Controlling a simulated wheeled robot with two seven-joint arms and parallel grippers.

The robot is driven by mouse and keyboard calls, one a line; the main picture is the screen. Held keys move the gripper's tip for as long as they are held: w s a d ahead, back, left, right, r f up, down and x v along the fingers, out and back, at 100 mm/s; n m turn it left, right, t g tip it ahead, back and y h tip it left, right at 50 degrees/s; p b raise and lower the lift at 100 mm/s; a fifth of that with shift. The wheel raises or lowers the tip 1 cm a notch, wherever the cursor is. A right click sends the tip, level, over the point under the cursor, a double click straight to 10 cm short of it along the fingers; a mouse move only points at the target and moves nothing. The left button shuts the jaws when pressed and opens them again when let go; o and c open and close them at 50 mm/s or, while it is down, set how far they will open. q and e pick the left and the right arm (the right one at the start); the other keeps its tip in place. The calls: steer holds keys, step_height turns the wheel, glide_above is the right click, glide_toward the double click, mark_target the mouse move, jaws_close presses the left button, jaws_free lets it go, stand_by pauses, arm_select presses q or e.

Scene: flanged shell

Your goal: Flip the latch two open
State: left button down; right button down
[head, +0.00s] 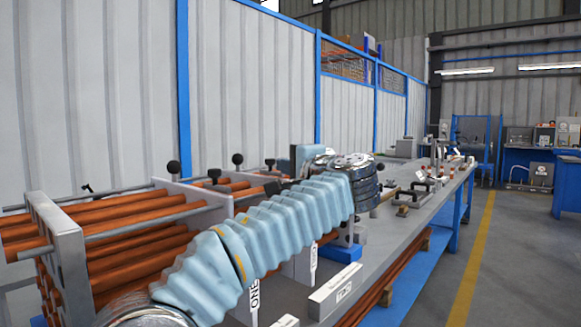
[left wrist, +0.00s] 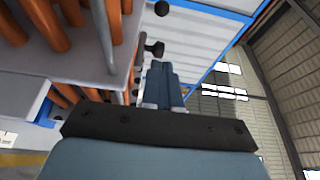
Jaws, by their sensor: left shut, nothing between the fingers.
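A tube rack with orange tubes and grey end plates (head: 68,255) fills the left of the head view. Black ball knobs on thin stems (head: 173,167) stand along it; more show near my wrist. A white tag reading ONE (head: 253,302) and a white block that seems to read TWO (head: 338,290) are at the bench front. I cannot tell which knob belongs to latch two. My left gripper (head: 303,155) is partly hidden behind its wrist. In the left wrist view its fingers (left wrist: 162,82) are shut and empty, beside a dark knob (left wrist: 155,48). My right gripper is not in view.
The grey bench top (head: 395,225) runs away to the right with small clamps and fixtures (head: 420,185) on it. A white panelled wall with blue posts (head: 183,90) stands behind. The floor with a yellow line (head: 470,260) is clear on the right.

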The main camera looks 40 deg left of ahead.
arm_select(q)
steer(key=v, duration=0.9)
steer(key=shift+d, duration=0.3)
